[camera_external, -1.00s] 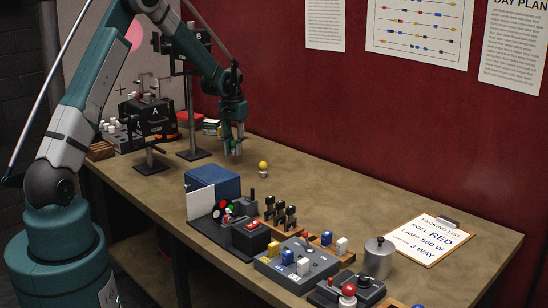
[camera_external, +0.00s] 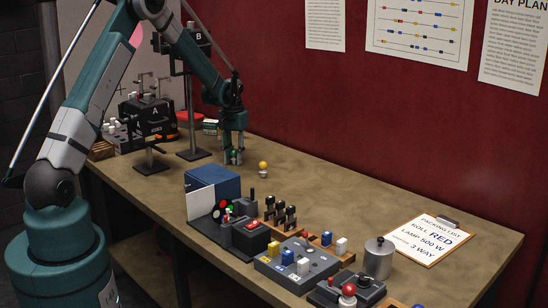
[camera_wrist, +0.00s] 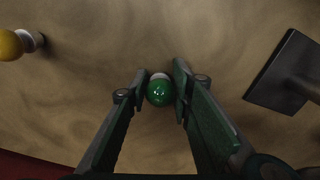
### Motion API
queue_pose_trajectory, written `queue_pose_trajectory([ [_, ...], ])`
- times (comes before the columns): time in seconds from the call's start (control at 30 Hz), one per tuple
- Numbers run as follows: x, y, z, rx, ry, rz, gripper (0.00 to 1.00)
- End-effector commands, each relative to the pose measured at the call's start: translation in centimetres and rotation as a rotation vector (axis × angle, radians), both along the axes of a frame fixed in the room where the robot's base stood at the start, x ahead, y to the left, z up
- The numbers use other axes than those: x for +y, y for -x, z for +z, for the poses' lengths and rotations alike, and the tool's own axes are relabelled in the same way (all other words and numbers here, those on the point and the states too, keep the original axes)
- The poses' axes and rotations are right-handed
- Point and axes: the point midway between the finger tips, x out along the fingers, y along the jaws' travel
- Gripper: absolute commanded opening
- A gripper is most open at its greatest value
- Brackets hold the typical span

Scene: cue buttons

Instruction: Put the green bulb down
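The green bulb (camera_wrist: 160,91) has a white base and sits between the two fingertips of my gripper (camera_wrist: 160,86) in the wrist view. Both finger pads appear to touch its sides, so my gripper is shut on it. In the external view my gripper (camera_external: 234,158) points straight down at the far part of the table, with the green bulb (camera_external: 237,153) low between its fingers. The bulb is at or just above the tabletop; I cannot tell whether its base touches.
A yellow bulb (camera_external: 263,166) stands on the table (camera_external: 330,190) to the right of my gripper. A stand's dark foot (camera_external: 194,155) is close on the left. A blue box (camera_external: 213,181) and several control boxes fill the near side. The table's middle right is clear.

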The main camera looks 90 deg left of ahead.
Motion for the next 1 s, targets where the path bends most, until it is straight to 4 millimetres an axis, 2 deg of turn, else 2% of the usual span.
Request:
queue_pose_trajectory([
  [0.07, 0.0, 0.0, 0.0, 0.000, 0.000, 0.000, 0.34],
  [0.57, 0.0, 0.0, 0.4, 0.000, 0.000, 0.000, 0.34],
  [0.77, 0.0, 0.0, 2.0, 0.000, 0.000, 0.000, 0.34],
  [1.0, -0.1, 0.0, 5.5, 0.000, 0.000, 0.000, 0.34],
])
